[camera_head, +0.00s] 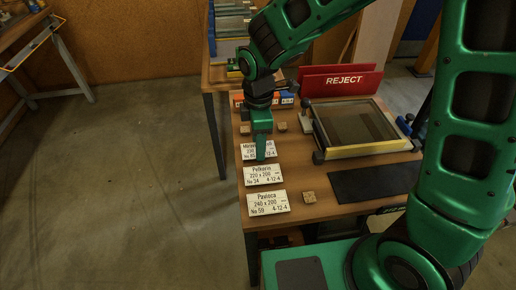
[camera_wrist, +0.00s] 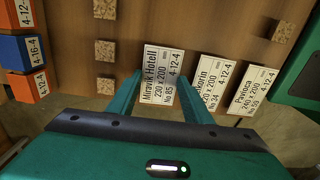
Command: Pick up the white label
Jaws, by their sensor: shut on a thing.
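Three white labels with black print lie in a row along the table's left side. The far one, the Miravik Hotell label (camera_head: 247,151), is partly hidden by my gripper (camera_head: 260,157). In the wrist view this label (camera_wrist: 160,75) sits between the two green fingers of my gripper (camera_wrist: 160,82), which are shut on its long edges. Whether it is clear of the table I cannot tell. The Pelkorin label (camera_head: 264,175) lies just nearer and also shows in the wrist view (camera_wrist: 214,82), partly behind a finger.
Small wooden blocks (camera_head: 308,197) stand near the labels. Orange and blue blocks (camera_wrist: 20,50) with numbers are at the far end. A glass frame (camera_head: 352,128) stands to the right, before the red REJECT bin (camera_head: 340,82). A dark mat (camera_head: 372,184) lies nearer.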

